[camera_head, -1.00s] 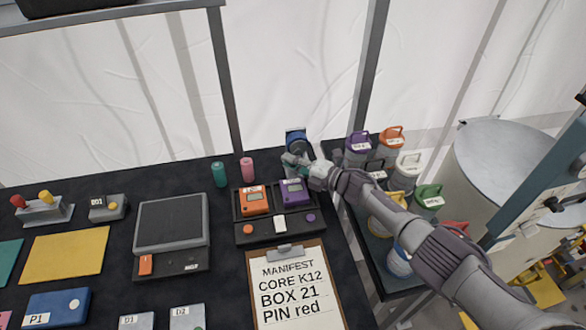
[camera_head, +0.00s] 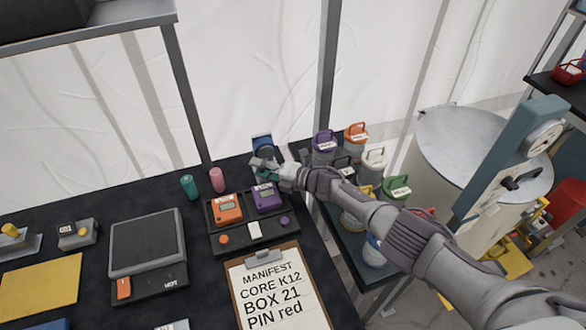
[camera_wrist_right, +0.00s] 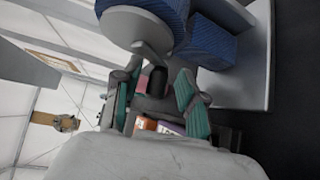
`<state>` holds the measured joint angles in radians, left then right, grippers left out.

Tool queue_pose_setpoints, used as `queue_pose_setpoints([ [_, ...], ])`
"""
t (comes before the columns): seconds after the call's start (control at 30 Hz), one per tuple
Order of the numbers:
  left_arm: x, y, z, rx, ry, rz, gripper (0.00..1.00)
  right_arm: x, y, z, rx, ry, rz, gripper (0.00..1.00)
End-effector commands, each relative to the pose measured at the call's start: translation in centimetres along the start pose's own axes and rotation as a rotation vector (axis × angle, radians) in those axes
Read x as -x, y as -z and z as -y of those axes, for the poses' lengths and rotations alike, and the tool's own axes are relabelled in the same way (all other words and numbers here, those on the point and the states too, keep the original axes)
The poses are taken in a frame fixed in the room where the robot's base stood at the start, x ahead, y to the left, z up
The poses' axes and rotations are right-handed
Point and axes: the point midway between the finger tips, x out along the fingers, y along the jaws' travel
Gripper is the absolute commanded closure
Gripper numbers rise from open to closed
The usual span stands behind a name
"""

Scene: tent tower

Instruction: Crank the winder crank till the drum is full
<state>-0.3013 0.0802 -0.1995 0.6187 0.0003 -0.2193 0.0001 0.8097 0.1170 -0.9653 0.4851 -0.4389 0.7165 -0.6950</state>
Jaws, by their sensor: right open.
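The winder, with its blue drum (camera_head: 262,143), stands at the back right of the dark table; it also shows large at the top of the wrist view (camera_wrist_right: 205,48). A pale round disc (camera_wrist_right: 133,28) and a grey crank arm (camera_wrist_right: 152,54) face my right gripper. The crank's black handle (camera_wrist_right: 157,80) lies between my right gripper's teal fingers, which stand apart on either side of it. In the head view my right gripper (camera_head: 265,168) is just in front of the winder and hides its lower part. My left gripper is not in view.
Close in front are the orange device (camera_head: 227,208) and purple device (camera_head: 267,197) in a dark tray (camera_head: 262,242). Pink (camera_head: 217,180) and green (camera_head: 189,187) cylinders stand left. Lidded canisters (camera_head: 373,161) crowd the side shelf beneath my right arm. A clipboard (camera_head: 292,315) lies in front.

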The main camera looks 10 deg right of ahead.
Motion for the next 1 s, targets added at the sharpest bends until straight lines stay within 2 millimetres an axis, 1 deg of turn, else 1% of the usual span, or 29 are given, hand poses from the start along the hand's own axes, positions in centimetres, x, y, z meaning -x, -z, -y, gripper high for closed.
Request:
queue_pose_setpoints([
  [0.03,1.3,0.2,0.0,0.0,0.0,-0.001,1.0,0.2,-0.2,-0.5,0.02,0.025,0.0,0.57],
  [0.23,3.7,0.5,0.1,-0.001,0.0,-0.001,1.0,0.5,-0.4,-0.2,0.108,0.115,-0.003,0.57],
  [0.3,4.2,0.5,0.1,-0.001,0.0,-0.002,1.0,1.6,-0.5,0.1,0.112,0.121,0.0,0.57],
  [0.43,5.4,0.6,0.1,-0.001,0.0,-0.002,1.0,3.4,-0.5,-0.2,0.112,0.119,-0.001,0.57],
  [0.53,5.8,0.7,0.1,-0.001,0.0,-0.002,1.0,4.8,-0.5,-0.3,0.113,0.118,-0.001,0.57],
  [0.7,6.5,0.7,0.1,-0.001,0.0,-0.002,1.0,7.8,-0.4,-0.5,0.112,0.118,-0.001,0.57],
  [0.9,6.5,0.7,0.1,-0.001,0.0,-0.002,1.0,11.2,-0.3,-0.8,0.113,0.117,-0.002,0.57],
  [1.0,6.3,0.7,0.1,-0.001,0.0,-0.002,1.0,12.6,-0.3,-0.8,0.112,0.117,-0.002,0.57],
])
